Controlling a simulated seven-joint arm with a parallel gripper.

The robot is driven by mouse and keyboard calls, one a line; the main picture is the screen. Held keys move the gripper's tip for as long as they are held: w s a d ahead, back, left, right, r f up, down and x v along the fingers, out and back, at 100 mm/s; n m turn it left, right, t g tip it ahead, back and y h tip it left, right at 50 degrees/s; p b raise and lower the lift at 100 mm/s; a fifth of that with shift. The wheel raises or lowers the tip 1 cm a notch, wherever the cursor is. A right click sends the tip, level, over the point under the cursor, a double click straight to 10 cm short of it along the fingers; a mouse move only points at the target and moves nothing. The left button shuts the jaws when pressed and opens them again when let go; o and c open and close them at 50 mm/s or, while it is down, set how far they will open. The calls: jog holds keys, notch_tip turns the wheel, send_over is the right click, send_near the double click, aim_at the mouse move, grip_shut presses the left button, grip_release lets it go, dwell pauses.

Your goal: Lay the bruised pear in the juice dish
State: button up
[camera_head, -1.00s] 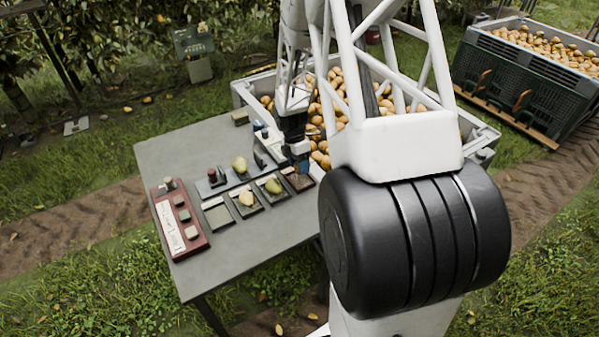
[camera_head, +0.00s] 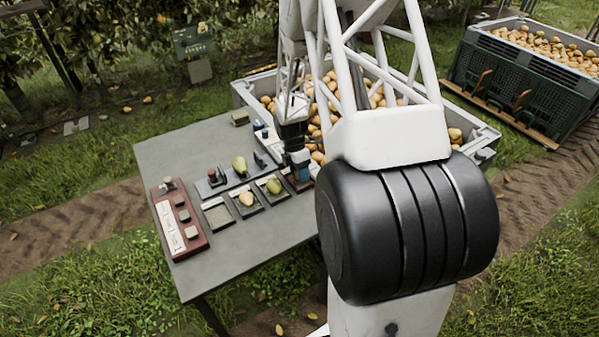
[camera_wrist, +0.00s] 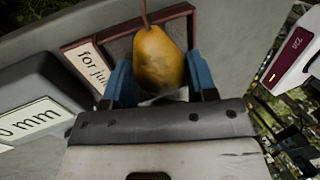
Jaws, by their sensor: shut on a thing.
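The pear (camera_wrist: 158,62) is yellow-brown with a long stem and shows between the two blue fingers of my gripper (camera_wrist: 160,82) in the wrist view. The gripper is shut on it. The juice dish (camera_wrist: 119,48) has a dark red rim and a label partly reading "for jui". It lies just beyond and below the pear, which covers part of it. In the head view my gripper (camera_head: 301,172) is over the dish (camera_head: 297,187) at the table's right side, and the held pear is hidden there. Whether the pear touches the dish cannot be told.
Two trays to the left hold a yellow pear (camera_head: 247,199) and a greenish pear (camera_head: 274,186). Another pear (camera_head: 239,164) sits behind them. A red button panel (camera_head: 180,220) is at the table's left. A grey crate (camera_head: 483,149) of pears stands behind my arm.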

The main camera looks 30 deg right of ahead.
jog(key=shift+f, duration=0.1)
jog(key=o, duration=0.7)
jog(key=v, duration=1.2)
dwell(0.3)
